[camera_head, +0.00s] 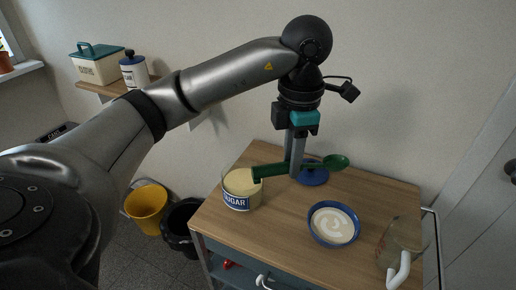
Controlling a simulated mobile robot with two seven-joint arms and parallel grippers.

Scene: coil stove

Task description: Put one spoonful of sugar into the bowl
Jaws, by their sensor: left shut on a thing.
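My left gripper (297,162) is shut on the green spoon (277,169) and holds it above the wooden cart top. The spoon's bowl (337,161) points right, and its handle end is near the sugar container's rim; I cannot tell if they touch. The sugar container (241,189) is cream with a blue "SUGAR" label and stands open at the cart's left. The blue bowl (334,225) stands near the front middle with pale contents. Whether the spoon carries sugar is too small to tell. My right gripper is not in view.
A blue lid (313,177) lies on the cart under the spoon. A clear jug with a white handle (399,269) stands at the front right. A yellow bucket (147,209) and a black bin (181,221) stand left of the cart. A shelf (99,90) holds containers.

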